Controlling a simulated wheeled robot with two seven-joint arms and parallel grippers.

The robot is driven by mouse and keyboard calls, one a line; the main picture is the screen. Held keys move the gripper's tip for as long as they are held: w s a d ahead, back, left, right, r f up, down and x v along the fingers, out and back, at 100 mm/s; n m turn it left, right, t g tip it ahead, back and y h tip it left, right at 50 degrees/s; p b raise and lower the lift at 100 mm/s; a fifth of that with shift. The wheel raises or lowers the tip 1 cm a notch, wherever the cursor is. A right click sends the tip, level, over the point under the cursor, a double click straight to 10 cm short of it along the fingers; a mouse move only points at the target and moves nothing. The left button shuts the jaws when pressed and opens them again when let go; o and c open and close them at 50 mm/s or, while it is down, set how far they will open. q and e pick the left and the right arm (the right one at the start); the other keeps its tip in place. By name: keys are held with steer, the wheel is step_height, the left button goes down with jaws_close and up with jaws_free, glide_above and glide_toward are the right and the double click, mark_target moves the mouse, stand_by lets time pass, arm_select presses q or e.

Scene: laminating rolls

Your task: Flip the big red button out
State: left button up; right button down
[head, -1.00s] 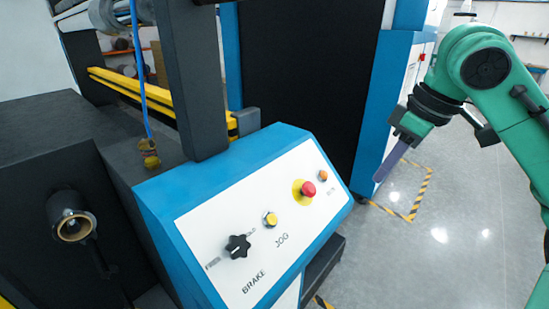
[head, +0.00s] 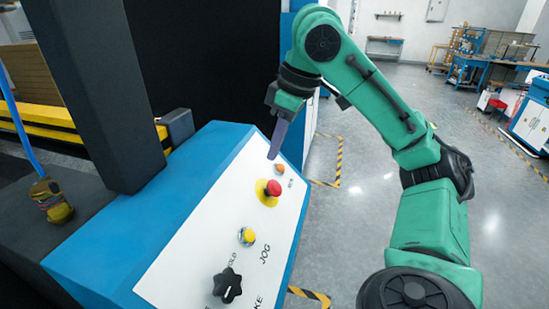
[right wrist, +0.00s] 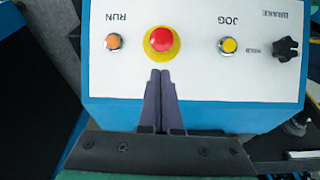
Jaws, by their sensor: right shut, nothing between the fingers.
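The big red button (head: 273,187) sits on a yellow disc on the white face of the blue control panel (head: 190,190). In the right wrist view the red button (right wrist: 161,39) is just beyond my fingertips. My right gripper (head: 272,156) is shut and empty, its dark fingers pointing down near the panel's far end. In the right wrist view the shut fingers (right wrist: 160,75) point at the lower edge of the yellow disc; I cannot tell whether they touch it. My left gripper is out of view.
An orange RUN button (head: 279,169), a yellow JOG button (head: 247,236) and a black BRAKE knob (head: 227,286) share the panel. A dark upright post (head: 100,90) stands left of it. The floor to the right is open.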

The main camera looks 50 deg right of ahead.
mark_target(260, 185)
steer(key=b+x, duration=0.3)
steer(key=x, duration=0.3)
steer(key=shift+w+a+f, duration=0.1)
steer(key=shift+w+f, duration=0.15)
steer(key=shift+w, duration=0.05)
steer(key=shift+f, duration=0.65)
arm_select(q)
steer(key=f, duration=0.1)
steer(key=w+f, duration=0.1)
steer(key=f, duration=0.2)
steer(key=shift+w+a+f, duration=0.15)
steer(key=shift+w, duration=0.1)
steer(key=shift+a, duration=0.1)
arm_select(e)
steer(key=shift+w, duration=0.1)
